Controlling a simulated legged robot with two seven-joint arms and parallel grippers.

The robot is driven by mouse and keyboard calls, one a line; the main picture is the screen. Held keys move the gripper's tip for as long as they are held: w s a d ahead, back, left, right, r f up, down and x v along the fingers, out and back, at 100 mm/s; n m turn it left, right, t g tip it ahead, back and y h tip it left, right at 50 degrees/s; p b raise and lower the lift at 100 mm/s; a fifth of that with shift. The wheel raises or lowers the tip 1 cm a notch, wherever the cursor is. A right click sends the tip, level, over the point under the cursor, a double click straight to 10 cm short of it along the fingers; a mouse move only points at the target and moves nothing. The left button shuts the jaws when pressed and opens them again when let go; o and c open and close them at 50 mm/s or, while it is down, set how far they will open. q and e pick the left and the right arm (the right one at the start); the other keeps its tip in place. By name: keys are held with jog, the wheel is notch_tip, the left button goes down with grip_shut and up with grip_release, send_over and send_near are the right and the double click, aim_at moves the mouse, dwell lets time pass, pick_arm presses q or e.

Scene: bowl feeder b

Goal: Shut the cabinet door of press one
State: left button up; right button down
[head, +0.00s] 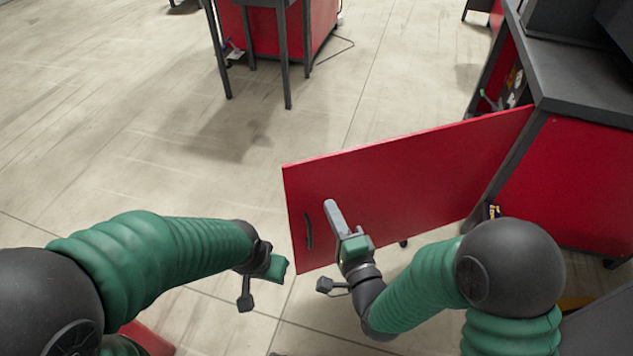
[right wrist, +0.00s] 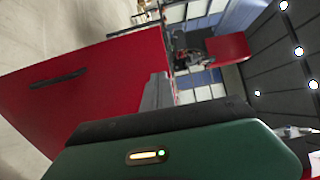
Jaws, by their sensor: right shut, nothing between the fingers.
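The red cabinet door (head: 410,180) stands wide open, swung out to the left from the cabinet (head: 575,180) at the right of the head view. Its dark handle (head: 308,230) is near the free left edge. My right gripper (head: 332,206) is shut and empty, in front of the door's face just right of the handle. Whether it touches the door I cannot tell. In the right wrist view the door (right wrist: 75,90) and handle (right wrist: 58,79) fill the left side, beyond the grey fingers (right wrist: 157,95). My left gripper (head: 278,268) is left of the door; its fingers are not clearly visible.
A red bench with dark legs (head: 284,60) stands at the back. The cabinet's dark top (head: 580,80) is at the right, with its open inside (head: 505,80) partly visible behind the door. The pale floor (head: 130,130) to the left is clear.

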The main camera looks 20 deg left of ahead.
aim_at(310, 167)
jog(key=b+x, duration=0.2)
jog(key=x, duration=0.8)
jog(key=shift+a+f+b, duration=0.15)
jog(key=shift+a+b, duration=0.25)
jog(key=shift+w+a, duration=0.2)
jog(key=shift+w, duration=0.3)
jog(key=shift+a, duration=0.1)
jog(key=shift+w, duration=0.1)
